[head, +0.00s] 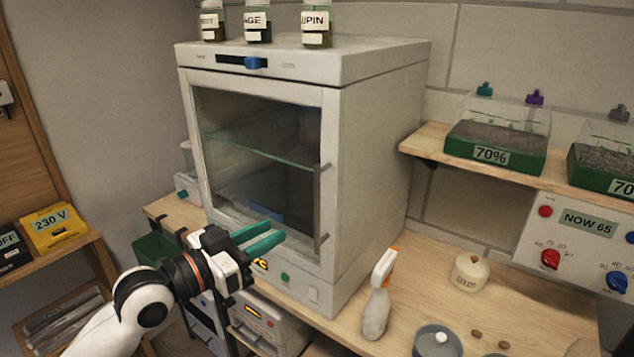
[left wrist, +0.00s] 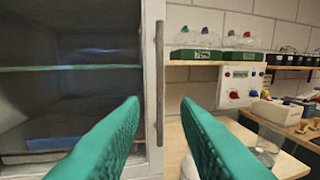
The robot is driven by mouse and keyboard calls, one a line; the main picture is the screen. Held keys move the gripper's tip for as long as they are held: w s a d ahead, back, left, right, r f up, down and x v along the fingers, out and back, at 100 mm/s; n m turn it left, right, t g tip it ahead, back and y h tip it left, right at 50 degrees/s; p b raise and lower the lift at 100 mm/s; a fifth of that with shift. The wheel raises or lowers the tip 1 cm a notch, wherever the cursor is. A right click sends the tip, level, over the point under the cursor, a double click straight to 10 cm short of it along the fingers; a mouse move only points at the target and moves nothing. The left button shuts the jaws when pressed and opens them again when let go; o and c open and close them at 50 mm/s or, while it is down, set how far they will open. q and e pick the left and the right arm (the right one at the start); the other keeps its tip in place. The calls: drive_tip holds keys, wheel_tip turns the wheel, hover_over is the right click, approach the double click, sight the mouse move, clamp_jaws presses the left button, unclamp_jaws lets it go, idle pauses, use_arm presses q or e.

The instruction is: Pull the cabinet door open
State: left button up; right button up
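The white cabinet (head: 375,150) stands on the wooden bench, and its glass-fronted door (head: 262,150) looks shut. A thin vertical grey handle (head: 320,205) runs along the door's right edge. My left gripper (head: 278,236) has green fingers that are apart and empty, in front of the lower part of the door and left of the handle in the head view. In the left wrist view the handle (left wrist: 159,80) appears in the gap between the fingertips (left wrist: 161,104), farther off; no contact shows. My right gripper is in neither view.
Labelled jars (head: 257,25) stand on the cabinet top. A spray bottle (head: 377,300), a cream pot (head: 470,272) and a grey pot (head: 437,342) stand on the bench to the right. A shelf (head: 425,140) holds green trays (head: 497,145). A yellow box (head: 55,228) is at left.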

sight(315, 209)
use_arm(q)
drive_tip(key=p+x, duration=0.3)
drive_tip(key=x, duration=0.7)
drive_tip(key=shift+w+d, duration=0.7)
drive_tip(key=shift+d, duration=0.05)
clamp_jaws()
